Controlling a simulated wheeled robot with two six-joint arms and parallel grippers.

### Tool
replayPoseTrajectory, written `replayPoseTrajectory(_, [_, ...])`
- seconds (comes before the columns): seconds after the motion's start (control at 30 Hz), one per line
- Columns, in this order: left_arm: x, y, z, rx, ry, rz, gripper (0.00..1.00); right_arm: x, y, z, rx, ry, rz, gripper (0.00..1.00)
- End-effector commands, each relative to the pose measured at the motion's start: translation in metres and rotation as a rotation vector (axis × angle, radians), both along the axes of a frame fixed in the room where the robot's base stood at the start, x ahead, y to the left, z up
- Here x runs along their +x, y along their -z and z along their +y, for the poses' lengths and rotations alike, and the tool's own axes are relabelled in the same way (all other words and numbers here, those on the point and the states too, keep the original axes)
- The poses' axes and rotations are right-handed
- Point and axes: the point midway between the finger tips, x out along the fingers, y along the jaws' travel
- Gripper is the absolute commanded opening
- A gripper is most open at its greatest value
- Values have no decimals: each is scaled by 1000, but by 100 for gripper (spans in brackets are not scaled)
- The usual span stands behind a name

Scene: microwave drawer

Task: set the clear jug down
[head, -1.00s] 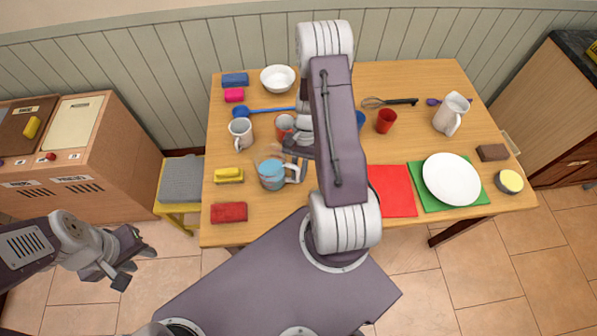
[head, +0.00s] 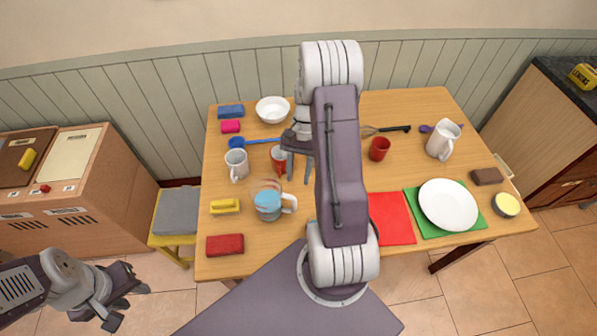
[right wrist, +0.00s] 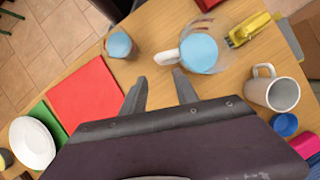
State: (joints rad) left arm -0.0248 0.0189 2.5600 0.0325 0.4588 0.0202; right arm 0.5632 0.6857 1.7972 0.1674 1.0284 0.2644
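The clear jug (head: 267,203), with blue contents and a pale handle, stands upright on the wooden table (head: 240,245). In the right wrist view the jug (right wrist: 204,52) lies beyond the fingertips, its handle towards them. My right gripper (head: 300,170) is over the table, farther back than the jug and apart from it. In the right wrist view its two fingers (right wrist: 158,80) are spread with nothing between them. My left gripper (head: 130,304) is open and empty, off the table at the lower left.
A blue-filled cup (right wrist: 119,44) shows in the wrist view. My right arm hides the table's middle.

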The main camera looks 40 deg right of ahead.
Motion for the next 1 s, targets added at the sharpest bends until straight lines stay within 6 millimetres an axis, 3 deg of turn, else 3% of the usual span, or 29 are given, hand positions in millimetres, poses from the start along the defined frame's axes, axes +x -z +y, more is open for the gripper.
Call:
replayPoseTrajectory(0.2, [0, 0, 0, 0, 0, 0, 36, 2, -9, -3, -2, -3, -1, 36])
replayPoseTrajectory(0.27, [0, 0, 0, 0, 0, 0, 36, 3, -13, 5, -15, -42, -17, 36])
replayPoseTrajectory(0.37, [0, 0, 0, 0, 0, 0, 36, 1, -27, 42, -78, -233, -105, 36])
replayPoseTrajectory(0.5, [0, 0, 0, 0, 0, 0, 36, -19, -45, 101, -171, -597, -290, 36])
replayPoseTrajectory(0.63, [0, 0, 0, 0, 0, 0, 36, -40, -51, 133, -213, -830, -421, 36])
replayPoseTrajectory(1.0, [0, 0, 0, 0, 0, 0, 36, -47, -52, 141, -223, -897, -461, 36])
